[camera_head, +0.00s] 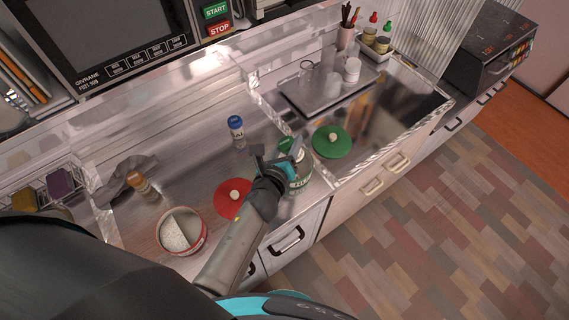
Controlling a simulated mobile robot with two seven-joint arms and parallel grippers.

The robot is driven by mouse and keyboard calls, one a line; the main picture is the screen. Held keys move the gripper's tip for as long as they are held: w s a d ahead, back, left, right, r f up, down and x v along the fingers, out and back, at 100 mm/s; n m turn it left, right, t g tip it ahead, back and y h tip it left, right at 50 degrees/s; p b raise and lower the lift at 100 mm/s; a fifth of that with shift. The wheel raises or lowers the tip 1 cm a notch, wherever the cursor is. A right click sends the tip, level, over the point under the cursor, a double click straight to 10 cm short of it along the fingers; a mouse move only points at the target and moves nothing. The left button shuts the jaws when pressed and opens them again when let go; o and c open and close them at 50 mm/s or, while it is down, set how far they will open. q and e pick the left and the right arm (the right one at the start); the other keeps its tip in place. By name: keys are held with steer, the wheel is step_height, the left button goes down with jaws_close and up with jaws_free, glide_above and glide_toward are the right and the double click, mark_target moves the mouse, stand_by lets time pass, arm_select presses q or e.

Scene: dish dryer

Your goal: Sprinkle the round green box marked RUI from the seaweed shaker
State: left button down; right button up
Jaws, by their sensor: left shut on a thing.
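The round green box (303,178) with white lettering stands on the counter by the sink edge, partly hidden behind my left gripper. My left gripper (275,162) is over the box's left side and is shut on a small shaker with a green top (286,144). The shaker is mostly hidden by the fingers, and its label and exact tilt cannot be read. A green lid with a pale knob (332,142) lies right of the box. My right gripper is not in view.
A blue-capped shaker (236,131) stands behind. An orange-capped shaker (141,185), an open red tin with white contents (181,231) and a red lid (233,199) are to the left. The sink (398,103) and a tray with glasses (325,95) are to the right.

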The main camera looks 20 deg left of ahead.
arm_select(q)
steer(key=shift+r, duration=0.1)
stand_by(0.3)
steer(key=s+a+r+n+g+y+p, duration=0.1)
steer(key=a+r+g+y+p, duration=0.2)
steer(key=a+r+y, duration=0.5)
steer(key=a+r, duration=0.4)
steer(key=r, duration=0.2)
steer(key=shift+s+a+r+n+g, duration=0.15)
steer(key=shift+s+a+n+g, duration=0.15)
steer(key=shift+a+g, duration=0.1)
